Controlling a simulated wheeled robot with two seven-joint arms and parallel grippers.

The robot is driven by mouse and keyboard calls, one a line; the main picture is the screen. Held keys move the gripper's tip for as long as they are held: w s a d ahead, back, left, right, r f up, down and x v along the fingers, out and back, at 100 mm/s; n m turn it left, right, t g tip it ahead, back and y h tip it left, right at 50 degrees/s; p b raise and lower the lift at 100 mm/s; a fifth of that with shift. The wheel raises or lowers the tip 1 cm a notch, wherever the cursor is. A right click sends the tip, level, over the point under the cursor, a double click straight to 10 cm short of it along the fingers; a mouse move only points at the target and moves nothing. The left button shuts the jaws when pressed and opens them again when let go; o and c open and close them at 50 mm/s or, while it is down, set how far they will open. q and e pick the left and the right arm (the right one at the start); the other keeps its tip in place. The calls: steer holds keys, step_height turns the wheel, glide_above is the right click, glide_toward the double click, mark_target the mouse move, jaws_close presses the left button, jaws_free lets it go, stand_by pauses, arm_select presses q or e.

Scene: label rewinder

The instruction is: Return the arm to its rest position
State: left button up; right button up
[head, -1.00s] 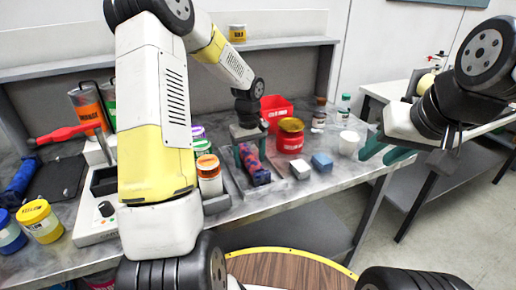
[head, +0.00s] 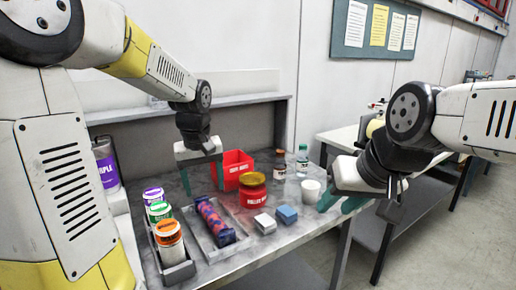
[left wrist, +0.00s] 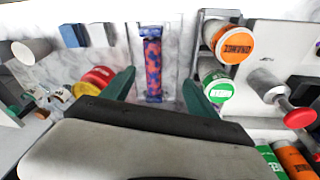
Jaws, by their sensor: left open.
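My left gripper (head: 202,182) is open and empty, raised above the bench behind a patterned blue-and-red roller (head: 214,222). The roller lies in a grey tray (head: 236,246). In the left wrist view the roller (left wrist: 152,65) shows beyond and between the two teal fingers (left wrist: 160,88), apart from them. My right gripper (head: 341,200) hangs at the right near the bench's right end; its two teal fingers are apart with nothing visible between them.
A red bin (head: 238,165), a red jar with a yellow lid (head: 253,192), a white cup (head: 310,191), bottles, and white (head: 265,223) and blue (head: 287,214) blocks stand right of the tray. Lidded jars (head: 168,238) fill a rack at left. A back shelf (head: 150,113) runs behind.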

arm_select(q)
steer(key=s+r+m+t+h, duration=0.1)
steer(key=s+r+m+t, duration=0.1)
steer(key=s, duration=0.6)
steer(key=s+d+r+m+t+h, duration=0.1)
steer(key=s+r+m+t, duration=0.1)
steer(key=s, duration=0.6)
steer(key=shift+s+d+r+m, duration=0.3)
steer(key=shift+r+m, duration=0.1)
steer(key=shift+r, duration=0.4)
